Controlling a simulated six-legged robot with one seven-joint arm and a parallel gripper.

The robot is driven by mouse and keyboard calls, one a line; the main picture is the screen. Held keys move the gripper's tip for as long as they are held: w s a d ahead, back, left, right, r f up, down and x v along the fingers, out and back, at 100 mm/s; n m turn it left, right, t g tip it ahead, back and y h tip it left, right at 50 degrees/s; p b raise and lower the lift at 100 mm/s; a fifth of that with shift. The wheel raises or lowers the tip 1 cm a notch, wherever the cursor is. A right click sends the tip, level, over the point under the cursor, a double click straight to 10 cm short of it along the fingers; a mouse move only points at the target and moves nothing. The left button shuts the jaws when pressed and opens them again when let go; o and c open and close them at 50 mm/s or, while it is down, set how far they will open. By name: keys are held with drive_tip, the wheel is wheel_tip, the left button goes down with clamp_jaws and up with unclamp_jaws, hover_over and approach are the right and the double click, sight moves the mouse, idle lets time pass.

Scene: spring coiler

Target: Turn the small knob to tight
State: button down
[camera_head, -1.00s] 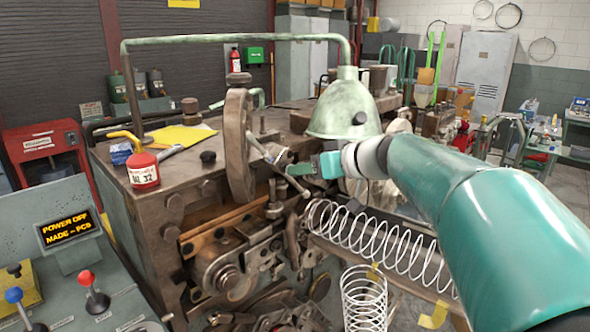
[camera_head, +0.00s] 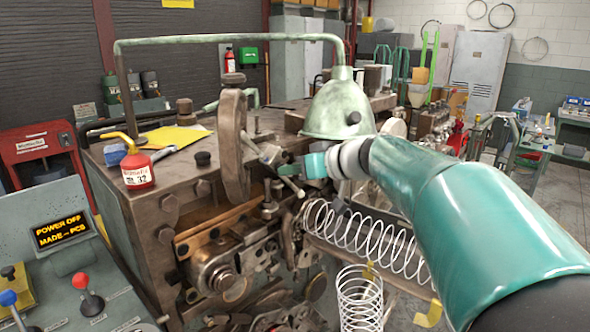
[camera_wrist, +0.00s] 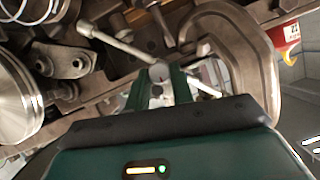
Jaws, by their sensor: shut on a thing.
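The small knob shows in the wrist view as a round metal hub (camera_wrist: 159,73) with a thin bar through it. One bar arm ends in a rounded tip at upper left; the other runs to lower right. In the wrist view my gripper (camera_wrist: 158,84) has its two green fingers shut around the hub, one on each side. In the head view my gripper (camera_head: 290,170) reaches in from the right, at the machine's front below the lamp. There the knob is mostly hidden by the fingers, and a bar end (camera_head: 292,187) sticks out below. I cannot read any tight mark.
A green lamp (camera_head: 338,108) hangs close above my wrist. A thick curved machine arm (camera_head: 230,145) stands just left of the gripper. A coil spring lies in a trough (camera_head: 395,258) below my arm. A red oil can (camera_head: 138,172) stands on the machine top.

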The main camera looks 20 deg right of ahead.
drive_tip(key=m+y, duration=0.2)
drive_tip(key=m, duration=0.2)
drive_tip(key=m+y, duration=0.2)
drive_tip(key=m, duration=0.3)
drive_tip(key=f+m+y, duration=0.1)
drive_tip(key=m+y, duration=0.2)
drive_tip(key=m, duration=0.1)
drive_tip(key=shift+w+d+m, duration=0.15)
drive_tip(key=shift+d+m, duration=0.25)
drive_tip(key=shift+f, duration=0.1)
idle(0.8)
drive_tip(key=c, duration=1.2)
unclamp_jaws()
drive_tip(key=v, duration=1.3)
drive_tip(key=shift+s+d+f, duration=0.2)
drive_tip(key=shift+s+f, duration=0.05)
drive_tip(key=shift+s, duration=0.05)
